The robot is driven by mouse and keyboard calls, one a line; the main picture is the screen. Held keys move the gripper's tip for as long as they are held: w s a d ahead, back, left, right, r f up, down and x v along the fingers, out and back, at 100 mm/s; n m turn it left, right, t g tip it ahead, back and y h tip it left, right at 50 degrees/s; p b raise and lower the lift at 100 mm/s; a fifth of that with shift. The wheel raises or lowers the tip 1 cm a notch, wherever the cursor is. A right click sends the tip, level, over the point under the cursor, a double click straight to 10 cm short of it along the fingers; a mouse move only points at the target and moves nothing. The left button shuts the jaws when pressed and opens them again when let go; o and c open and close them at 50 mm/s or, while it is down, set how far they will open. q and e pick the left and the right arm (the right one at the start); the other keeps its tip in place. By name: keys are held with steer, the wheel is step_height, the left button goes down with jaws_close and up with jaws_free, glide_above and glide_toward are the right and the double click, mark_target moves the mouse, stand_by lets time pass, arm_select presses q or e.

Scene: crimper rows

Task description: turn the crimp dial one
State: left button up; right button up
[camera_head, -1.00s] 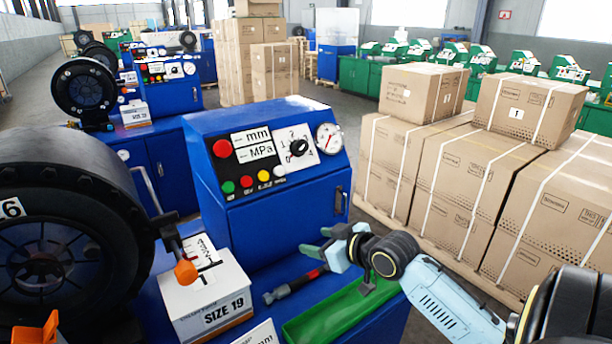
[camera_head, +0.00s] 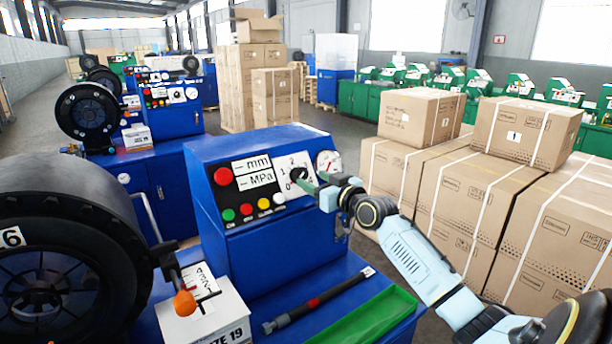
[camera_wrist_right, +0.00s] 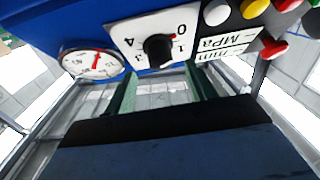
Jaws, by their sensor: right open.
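The crimp dial is a black knob (camera_head: 298,174) on a white numbered plate on the blue control box (camera_head: 270,230). It also shows in the right wrist view as a black knob (camera_wrist_right: 157,48) with figures around it. My right gripper (camera_head: 312,184) is at the dial plate in the head view, partly covering it. In the right wrist view its green fingers (camera_wrist_right: 161,75) are spread apart, with the knob just beyond and between their tips. I cannot tell that they touch it. The knob's exact setting is unclear. My left gripper is not in view.
A pressure gauge (camera_head: 328,163) sits beside the dial plate. A red button (camera_head: 223,176) and coloured buttons are to its left. Stacked cartons (camera_head: 450,200) stand to the right.

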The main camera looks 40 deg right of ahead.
mark_target(304, 176)
steer(key=shift+w+d, duration=0.1)
steer(key=shift+w, duration=2.05)
steer(key=shift+c, duration=0.5)
steer(key=c, duration=0.9)
steer(key=m+h+p, duration=0.1)
steer(key=m+p, duration=0.1)
steer(key=p, duration=0.1)
steer(key=m+h+p, duration=0.1)
steer(key=m+p, duration=0.1)
steer(key=p, duration=0.2)
steer(key=m+h+p, duration=0.1)
steer(key=p, duration=0.2)
steer(key=shift+a+r+m+g+h, duration=0.2)
steer(key=shift+a+m+g+h, duration=0.1)
steer(key=shift+m+g, duration=0.1)
steer(key=shift+f+m+g+h+p, duration=0.15)
steer(key=shift+m+g+h+p, duration=0.15)
steer(key=shift+m+h+p, duration=0.5)
steer(key=shift+m, duration=0.4)
steer(key=o, duration=1)
steer(key=shift+s, duration=0.1)
